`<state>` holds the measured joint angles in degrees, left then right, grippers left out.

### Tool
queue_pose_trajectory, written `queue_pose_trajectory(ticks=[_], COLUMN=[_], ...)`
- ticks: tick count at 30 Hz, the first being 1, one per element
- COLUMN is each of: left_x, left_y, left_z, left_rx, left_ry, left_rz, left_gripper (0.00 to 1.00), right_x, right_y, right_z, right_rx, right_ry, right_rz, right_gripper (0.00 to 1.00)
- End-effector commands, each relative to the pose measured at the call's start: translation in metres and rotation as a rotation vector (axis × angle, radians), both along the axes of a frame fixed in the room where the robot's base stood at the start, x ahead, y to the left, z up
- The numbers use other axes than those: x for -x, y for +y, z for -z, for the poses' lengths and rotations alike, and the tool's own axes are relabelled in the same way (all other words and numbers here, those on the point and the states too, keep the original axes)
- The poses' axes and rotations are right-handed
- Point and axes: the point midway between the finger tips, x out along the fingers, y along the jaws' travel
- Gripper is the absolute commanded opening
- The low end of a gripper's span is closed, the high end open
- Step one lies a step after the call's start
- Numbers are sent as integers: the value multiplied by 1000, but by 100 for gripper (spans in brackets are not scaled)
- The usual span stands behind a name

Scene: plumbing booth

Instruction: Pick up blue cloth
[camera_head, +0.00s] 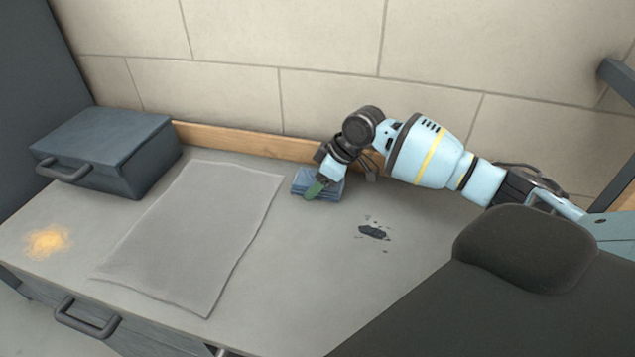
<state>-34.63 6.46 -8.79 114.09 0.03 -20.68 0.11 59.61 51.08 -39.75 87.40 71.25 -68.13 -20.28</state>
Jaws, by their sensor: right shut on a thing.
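The blue cloth (329,188) is a small folded stack on the grey worktop, near the wooden strip at the back, just right of the grey mat. My right gripper (314,190) comes in from the right and reaches down onto the cloth. It is shut on the cloth, with a greenish fingertip showing at the cloth's front edge. Part of the cloth is hidden by the gripper. I cannot tell whether the cloth is clear of the worktop. My left gripper is not in view.
A thin grey mat (190,235) lies on the worktop (290,290). A blue-grey toolbox (110,150) stands at the back left. A yellowish powder patch (47,241) is at the front left. A dark stain with specks (373,231) lies right of the cloth. A tiled wall (230,85) rises behind.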

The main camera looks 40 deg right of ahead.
Motion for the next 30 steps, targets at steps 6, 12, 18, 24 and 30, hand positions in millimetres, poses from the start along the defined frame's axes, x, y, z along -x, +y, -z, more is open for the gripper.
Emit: queue_pose_trajectory(ticks=[6, 12, 18, 24, 30], left_x=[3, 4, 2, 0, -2], left_y=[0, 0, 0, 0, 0], left_z=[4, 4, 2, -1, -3], left_rx=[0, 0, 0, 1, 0], left_ry=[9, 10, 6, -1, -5], left_rz=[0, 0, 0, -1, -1], left_gripper=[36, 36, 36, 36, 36], right_x=[1, 0, 11, 35, 58], right_y=[-1, -1, 20, 66, 106], right_z=[-2, -26, -41, -46, -50], right_rx=[3, 2, 1, 0, -2], right_ry=[3, -1, 2, -1, 0], right_rz=[1, 0, -6, -8, -5], right_gripper=[40, 40, 40, 40, 40])
